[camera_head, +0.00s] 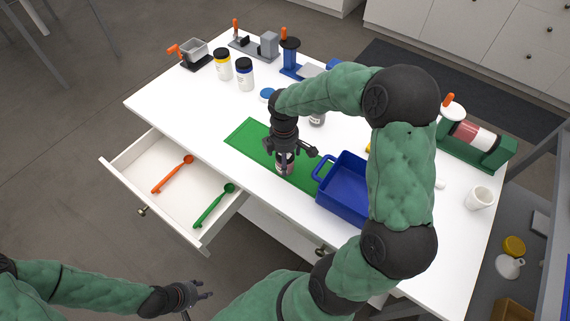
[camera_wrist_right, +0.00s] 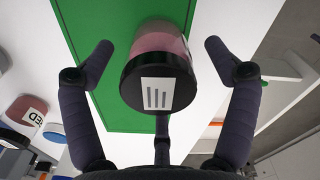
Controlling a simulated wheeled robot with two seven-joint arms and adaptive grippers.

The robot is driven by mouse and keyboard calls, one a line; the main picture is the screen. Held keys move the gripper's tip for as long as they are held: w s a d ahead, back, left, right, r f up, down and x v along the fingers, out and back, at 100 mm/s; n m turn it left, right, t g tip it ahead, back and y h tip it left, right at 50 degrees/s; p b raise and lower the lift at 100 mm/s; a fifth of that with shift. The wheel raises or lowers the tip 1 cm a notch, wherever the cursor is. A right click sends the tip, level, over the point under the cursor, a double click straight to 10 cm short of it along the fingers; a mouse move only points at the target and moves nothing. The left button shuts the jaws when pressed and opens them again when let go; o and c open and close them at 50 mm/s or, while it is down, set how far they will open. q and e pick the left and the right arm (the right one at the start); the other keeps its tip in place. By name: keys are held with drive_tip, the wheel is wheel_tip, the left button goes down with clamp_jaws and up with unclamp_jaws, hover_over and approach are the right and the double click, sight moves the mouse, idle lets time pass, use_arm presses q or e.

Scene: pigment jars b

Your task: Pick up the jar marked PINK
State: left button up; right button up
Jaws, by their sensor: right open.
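A jar with a black lid and pink contents (camera_wrist_right: 157,78) stands on the green mat (camera_head: 243,136); its lid bears a white label with three dark bars, and no word is readable on it. In the wrist view it lies between the spread fingers of my right gripper (camera_wrist_right: 160,62), with gaps on both sides. In the head view my right gripper (camera_head: 287,153) is directly over this jar (camera_head: 284,168) and partly hides it. My left gripper (camera_head: 200,293) is at the lower left, away from the table, with fingers spread and empty.
A blue tray (camera_head: 345,190) stands close right of the jar. Another jar, partly lettered "ED" (camera_wrist_right: 28,112), stands off the mat. The open drawer (camera_head: 165,185) holds orange and green spoons.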

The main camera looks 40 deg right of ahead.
wheel_tip(320, 180, down, 2)
drive_tip(key=shift+f+b, duration=0.1)
drive_tip(key=shift+b, duration=0.2)
drive_tip(key=c, duration=1.3)
drive_tip(key=shift+r+p, duration=0.3)
drive_tip(key=shift+r, duration=0.25)
wheel_tip(320, 180, up, 2)
drive_tip(key=shift+r+p, duration=0.15)
drive_tip(key=shift+p, duration=0.3)
drive_tip(key=w+d+r+p, duration=0.2)
drive_tip(key=w+r, duration=0.1)
drive_tip(key=w, duration=0.1)
drive_tip(key=w+d+r+p, duration=0.2)
drive_tip(key=w+r, duration=0.1)
drive_tip(key=w, duration=0.1)
drive_tip(key=w+d+r+p, duration=0.2)
drive_tip(key=w+r, duration=0.1)
drive_tip(key=w, duration=0.1)
drive_tip(key=shift+w+d+r, duration=0.15)
drive_tip(key=shift+d+r, duration=0.2)
